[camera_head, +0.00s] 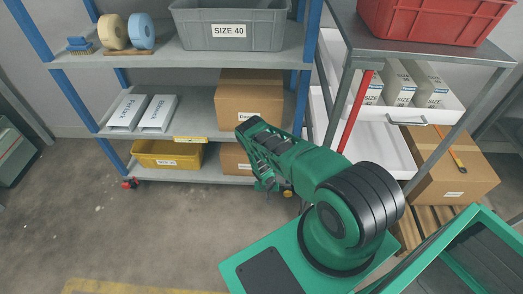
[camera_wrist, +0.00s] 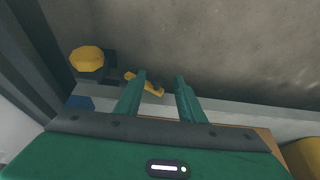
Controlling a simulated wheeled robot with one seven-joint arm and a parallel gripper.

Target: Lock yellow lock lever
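A small yellow lever (camera_wrist: 152,88) shows in the wrist view, slanted, with a dark spot on it, by the grey shelf edge. My gripper (camera_wrist: 160,77) is open, its two green fingers apart with nothing seen held between them. The left fingertip overlaps the lever in this view; I cannot tell whether they touch. A round yellow wheel (camera_wrist: 87,59) is left of the lever. In the head view a yellow wheel (camera_head: 287,193) shows at the foot of the shelf's right post, beside my gripper (camera_head: 264,187). The lever is not discernible there.
The blue-posted shelf rack (camera_head: 190,67) holds a cardboard box (camera_head: 248,95) and a yellow bin (camera_head: 165,154). A red caster part (camera_head: 130,183) is at its left foot. A metal table with white drawers (camera_head: 430,100) stands right. The floor (camera_head: 120,230) in front is largely clear.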

